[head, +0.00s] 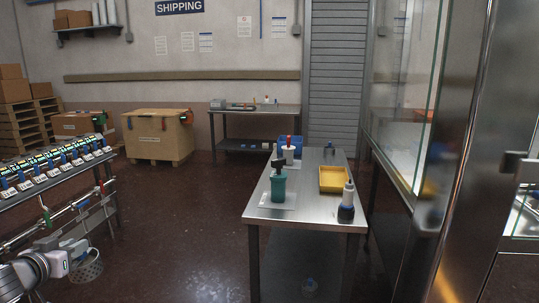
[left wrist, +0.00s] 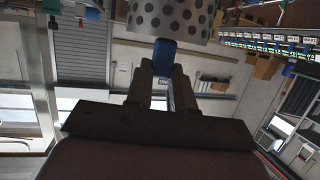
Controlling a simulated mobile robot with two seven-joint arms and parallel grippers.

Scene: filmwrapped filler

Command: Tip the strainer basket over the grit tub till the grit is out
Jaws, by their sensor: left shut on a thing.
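The strainer basket (head: 88,270), a grey perforated cup, is at the lower left of the head view, beside the filling line and above the floor. Its opening appears to face up; its contents are not visible. My left gripper (head: 74,259) is next to it. In the left wrist view, the fingers (left wrist: 162,82) are shut on the basket's blue handle (left wrist: 163,56), and the perforated wall (left wrist: 170,16) shows beyond. A yellow open tub (head: 333,180) stands on the steel table; I cannot tell whether it is the grit tub. My right gripper is not in view.
The steel table (head: 310,210) also holds a teal pump bottle (head: 278,187), a dark-based bottle (head: 347,205) and a blue bin (head: 291,143). The filling line (head: 50,170) stands at left. A glass-and-steel cabinet stands at right. Open floor (head: 185,220) lies between.

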